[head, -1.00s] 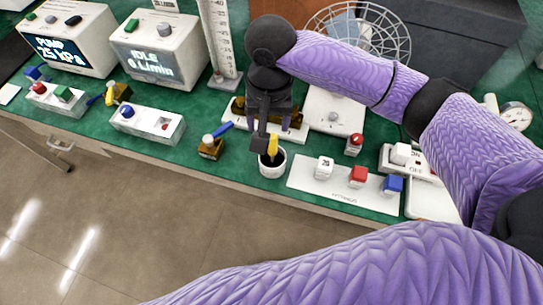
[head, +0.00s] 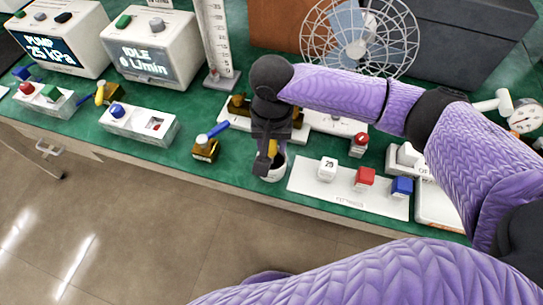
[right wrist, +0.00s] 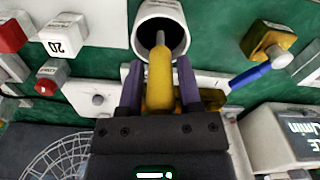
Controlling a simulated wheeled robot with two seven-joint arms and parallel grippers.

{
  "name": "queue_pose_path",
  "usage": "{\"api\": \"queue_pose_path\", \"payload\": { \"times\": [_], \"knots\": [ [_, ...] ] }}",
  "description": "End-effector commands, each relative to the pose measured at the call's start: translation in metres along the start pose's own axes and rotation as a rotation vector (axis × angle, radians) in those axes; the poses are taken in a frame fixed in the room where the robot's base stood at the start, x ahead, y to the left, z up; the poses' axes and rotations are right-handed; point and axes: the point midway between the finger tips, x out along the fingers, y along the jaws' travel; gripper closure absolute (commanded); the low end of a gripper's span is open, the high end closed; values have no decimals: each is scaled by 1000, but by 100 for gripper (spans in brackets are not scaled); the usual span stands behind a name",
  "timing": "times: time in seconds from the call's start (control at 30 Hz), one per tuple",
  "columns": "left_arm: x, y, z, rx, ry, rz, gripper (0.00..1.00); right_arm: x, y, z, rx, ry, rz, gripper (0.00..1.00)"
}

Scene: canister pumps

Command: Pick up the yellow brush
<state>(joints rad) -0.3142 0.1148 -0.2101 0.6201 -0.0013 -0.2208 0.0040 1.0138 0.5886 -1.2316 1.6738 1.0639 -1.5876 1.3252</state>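The yellow brush (right wrist: 160,78) stands handle-up in a white cup (right wrist: 150,14) in the right wrist view, its thin lower end inside the cup. In the head view the brush (head: 272,148) is partly hidden by my right gripper (head: 268,156), and the cup (head: 281,167) stands near the bench's front edge. My right gripper points down over the cup. Its two fingers are either side of the handle, with narrow gaps showing in the right wrist view, so it looks open around the brush. My left gripper is not in view.
A white plate (head: 308,191) with white, red and blue blocks lies right of the cup. A brown block with a blue handle (head: 205,150) stands to its left. A wire fan guard (head: 358,42) and pump boxes (head: 153,53) stand behind. The green bench's front edge is close.

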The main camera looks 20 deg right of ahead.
Motion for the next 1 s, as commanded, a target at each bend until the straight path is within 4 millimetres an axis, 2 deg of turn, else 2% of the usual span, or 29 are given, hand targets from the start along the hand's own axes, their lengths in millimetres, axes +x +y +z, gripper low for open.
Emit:
{"api": "queue_pose_path", "payload": {
  "times": [0.03, 0.2, 1.0],
  "knots": [
    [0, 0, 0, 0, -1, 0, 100, 0, 0, 0, 0, 0, 0, 68],
    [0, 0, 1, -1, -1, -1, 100, 0, 0, 0, -1, 0, 0, 100],
    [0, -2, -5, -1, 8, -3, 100, 0, 0, 0, -1, 0, 0, 100]
  ]
}}
